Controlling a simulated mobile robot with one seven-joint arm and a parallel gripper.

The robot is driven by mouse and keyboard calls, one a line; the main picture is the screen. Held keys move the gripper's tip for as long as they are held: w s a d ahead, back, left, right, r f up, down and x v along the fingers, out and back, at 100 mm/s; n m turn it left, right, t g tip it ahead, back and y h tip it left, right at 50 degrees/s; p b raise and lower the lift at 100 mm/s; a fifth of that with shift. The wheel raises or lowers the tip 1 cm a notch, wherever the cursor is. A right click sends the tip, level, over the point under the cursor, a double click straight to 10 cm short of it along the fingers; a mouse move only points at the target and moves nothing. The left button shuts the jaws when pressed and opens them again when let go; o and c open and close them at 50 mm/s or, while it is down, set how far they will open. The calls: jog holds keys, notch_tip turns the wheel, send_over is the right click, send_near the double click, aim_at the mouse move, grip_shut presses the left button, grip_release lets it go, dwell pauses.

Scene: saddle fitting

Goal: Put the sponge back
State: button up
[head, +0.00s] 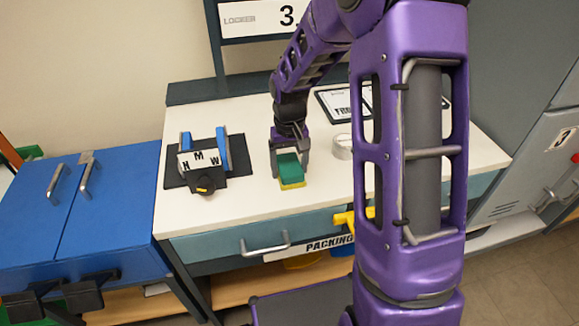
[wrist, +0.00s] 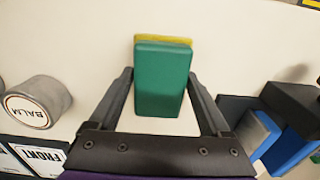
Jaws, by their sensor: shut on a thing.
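A sponge (head: 290,172) with a green face and a yellow layer is at the front middle of the white bench top (head: 245,205). My gripper (head: 289,146) comes down from behind it and is shut on it. In the wrist view the green face of the sponge (wrist: 162,80) fills the space between the two dark fingers (wrist: 160,82), with the yellow edge along the top. I cannot tell whether the sponge touches the bench or hangs just above it.
A black dial unit (head: 206,176) marked H, M, W with blue uprights stands left on a dark mat. A round balm tin (wrist: 38,102) and a framed "FRONT" card (wrist: 35,157) lie on the other side. Blue cabinets (head: 105,200) stand left. My arm hides the bench's right part.

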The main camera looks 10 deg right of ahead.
aim_at(289, 164)
jog(key=shift+f, duration=0.2)
jog(key=o, duration=1.4)
notch_tip(289, 164, up, 12)
jog(key=p, duration=0.2)
jog(key=shift+r, duration=0.25)
